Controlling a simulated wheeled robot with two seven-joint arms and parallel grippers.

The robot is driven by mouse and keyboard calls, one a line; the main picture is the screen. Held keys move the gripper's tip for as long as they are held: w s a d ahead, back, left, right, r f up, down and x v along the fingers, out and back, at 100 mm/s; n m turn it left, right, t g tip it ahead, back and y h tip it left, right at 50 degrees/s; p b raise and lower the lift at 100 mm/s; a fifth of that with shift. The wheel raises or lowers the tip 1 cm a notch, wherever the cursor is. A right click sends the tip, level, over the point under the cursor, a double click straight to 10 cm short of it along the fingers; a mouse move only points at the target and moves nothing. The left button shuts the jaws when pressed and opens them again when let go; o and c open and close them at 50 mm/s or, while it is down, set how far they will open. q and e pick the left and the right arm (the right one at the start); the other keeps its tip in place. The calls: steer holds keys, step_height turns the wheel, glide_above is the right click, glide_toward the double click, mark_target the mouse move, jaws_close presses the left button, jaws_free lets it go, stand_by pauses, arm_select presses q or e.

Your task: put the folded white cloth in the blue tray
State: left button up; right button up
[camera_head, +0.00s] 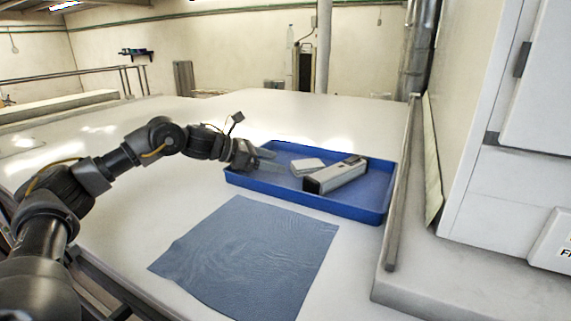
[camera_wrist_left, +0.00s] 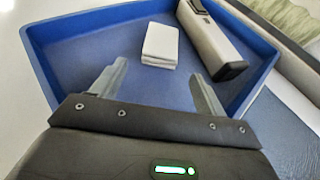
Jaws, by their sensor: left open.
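The folded white cloth (camera_head: 307,166) lies inside the blue tray (camera_head: 345,211), on its floor. The cloth also shows in the left wrist view (camera_wrist_left: 160,44), beyond and between my fingertips. The blue tray fills much of the left wrist view (camera_wrist_left: 88,17). My left gripper (camera_head: 268,160) is over the left part of the tray, its fingers spread and pointing at the cloth. In the left wrist view the left gripper (camera_wrist_left: 157,82) is open with nothing between its fingers. My right gripper is not in view.
A white and dark box-shaped device (camera_head: 335,175) lies in the tray to the right of the cloth. A blue-grey mat (camera_head: 250,255) lies flat in front of the tray. A raised metal edge (camera_head: 404,185) runs along the right side. The white table (camera_head: 160,215) is clear at left.

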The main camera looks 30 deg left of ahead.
arm_select(q)
steer(key=v, duration=0.6)
steer(key=shift+s, duration=0.1)
stand_by(0.4)
